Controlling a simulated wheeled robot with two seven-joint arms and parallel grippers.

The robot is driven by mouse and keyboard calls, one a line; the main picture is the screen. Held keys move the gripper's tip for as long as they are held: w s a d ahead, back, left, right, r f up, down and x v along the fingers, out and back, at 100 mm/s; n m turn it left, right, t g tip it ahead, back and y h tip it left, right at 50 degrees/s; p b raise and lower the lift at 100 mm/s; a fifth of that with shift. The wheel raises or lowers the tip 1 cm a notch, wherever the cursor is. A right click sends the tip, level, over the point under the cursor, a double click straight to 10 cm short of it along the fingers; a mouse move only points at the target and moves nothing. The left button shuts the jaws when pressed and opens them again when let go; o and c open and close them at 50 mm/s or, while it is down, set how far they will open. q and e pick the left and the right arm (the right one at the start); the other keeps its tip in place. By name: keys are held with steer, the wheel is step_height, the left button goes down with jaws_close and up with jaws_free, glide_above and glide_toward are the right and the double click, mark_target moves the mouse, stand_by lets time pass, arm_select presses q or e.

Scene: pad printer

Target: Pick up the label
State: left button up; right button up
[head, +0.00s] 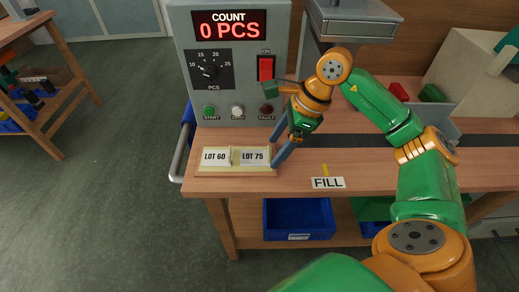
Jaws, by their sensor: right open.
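Two white labels lie side by side on a small cream holder (236,172) near the table's front left corner. The left label (214,157) reads "LOT 60" and the right label (254,157) reads "LOT 75". My right gripper (277,150) is open, its fingers angled down just right of the LOT 75 label. No label is seen between its fingers. Whether a fingertip touches the holder is hard to tell. My left gripper is not in view.
A grey control box (232,85) reading "COUNT 0 PCS" stands behind the labels, with a dial, red switch and buttons. A "FILL" sign (328,183) and yellow mark are at the table's front edge. A blue bin (298,218) sits below. Red and green blocks lie back right.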

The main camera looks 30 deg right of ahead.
steer(key=shift+w+a+f, duration=0.2)
steer(key=shift+w+a, duration=0.1)
steer(key=shift+a, duration=0.3)
steer(key=shift+w+f, duration=0.1)
steer(key=shift+f, duration=0.3)
jaws_close()
